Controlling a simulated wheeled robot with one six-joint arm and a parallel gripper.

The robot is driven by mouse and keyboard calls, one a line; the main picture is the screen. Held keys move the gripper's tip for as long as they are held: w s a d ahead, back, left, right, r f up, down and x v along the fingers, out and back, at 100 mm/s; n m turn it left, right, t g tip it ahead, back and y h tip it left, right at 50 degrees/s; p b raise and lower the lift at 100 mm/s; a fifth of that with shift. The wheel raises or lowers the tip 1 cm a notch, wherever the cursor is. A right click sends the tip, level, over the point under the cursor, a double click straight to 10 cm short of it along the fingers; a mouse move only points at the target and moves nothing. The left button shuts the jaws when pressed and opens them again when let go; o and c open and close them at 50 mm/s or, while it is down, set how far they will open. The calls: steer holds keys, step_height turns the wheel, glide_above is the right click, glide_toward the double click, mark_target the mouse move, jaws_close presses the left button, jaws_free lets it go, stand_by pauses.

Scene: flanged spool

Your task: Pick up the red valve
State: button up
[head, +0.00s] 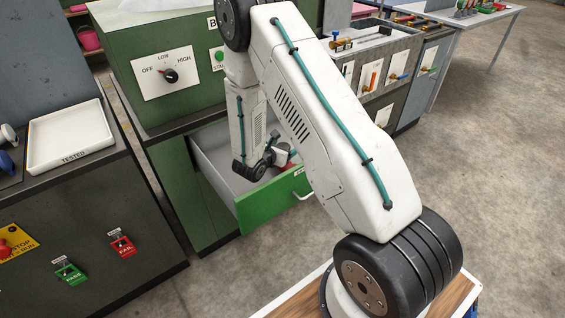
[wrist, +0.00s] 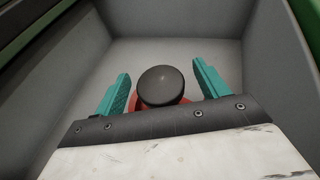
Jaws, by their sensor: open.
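The red valve shows in the wrist view as a dark round cap (wrist: 160,86) with red parts below it, partly hidden by the gripper's front edge. It is inside the grey-walled open drawer (head: 212,165) with the green front. My gripper (wrist: 160,72) is open, with one teal finger on each side of the cap and a gap to it on both sides. In the head view my arm reaches down into the drawer and a bit of red (head: 288,167) shows beside my wrist; most of the valve is hidden there.
The drawer's walls stand close around my gripper, and its green front (head: 270,203) has a pale handle. A green cabinet with a knob panel (head: 166,74) rises above. A white tray (head: 68,136) marked TESTED lies on the left counter. Open floor is at right.

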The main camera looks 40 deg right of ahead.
jaws_close()
steer(key=shift+r, duration=0.1)
steer(key=shift+w+r, duration=0.1)
